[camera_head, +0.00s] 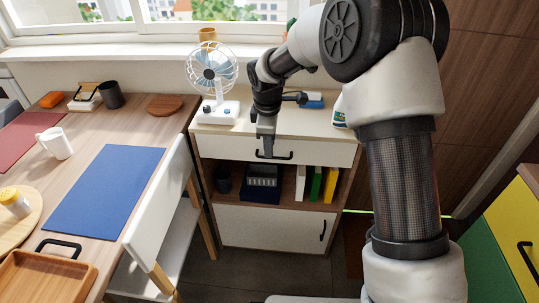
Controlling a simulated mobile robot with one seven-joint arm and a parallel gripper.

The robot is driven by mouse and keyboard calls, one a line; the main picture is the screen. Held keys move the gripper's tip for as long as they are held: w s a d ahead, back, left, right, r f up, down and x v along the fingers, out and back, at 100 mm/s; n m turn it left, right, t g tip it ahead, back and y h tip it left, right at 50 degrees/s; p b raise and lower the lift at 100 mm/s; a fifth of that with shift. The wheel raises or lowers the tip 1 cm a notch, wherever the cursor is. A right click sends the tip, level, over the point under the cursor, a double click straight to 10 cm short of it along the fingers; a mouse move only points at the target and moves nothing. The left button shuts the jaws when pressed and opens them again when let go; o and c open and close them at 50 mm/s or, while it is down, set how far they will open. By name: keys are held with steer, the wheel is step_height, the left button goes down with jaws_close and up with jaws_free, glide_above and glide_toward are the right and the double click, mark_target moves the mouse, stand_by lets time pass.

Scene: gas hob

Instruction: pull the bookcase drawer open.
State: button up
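The bookcase (204,192) stands below the window, with a white drawer (325,153) at its top. The drawer looks shut, its front flush with the bookcase. Its black bar handle (283,157) is at the middle of the front. My gripper (267,149) points down in front of the drawer, at the left end of the handle. The fingers are small and partly overlap the handle. I cannot tell whether they touch it, or whether they are open or shut.
A fan (213,75) and a blue item stand on the bookcase top. Books (315,184) and a dark box are on its open shelf. A white chair (160,200) and a table (90,160) with a blue mat crowd the left. A yellow and green cabinet (510,240) is at right.

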steer(key=shift+w+f+b, duration=0.15)
steer(key=shift+f, duration=0.7)
steer(key=shift+w+f+b, duration=0.15)
steer(key=shift+f, duration=0.7)
jaws_close()
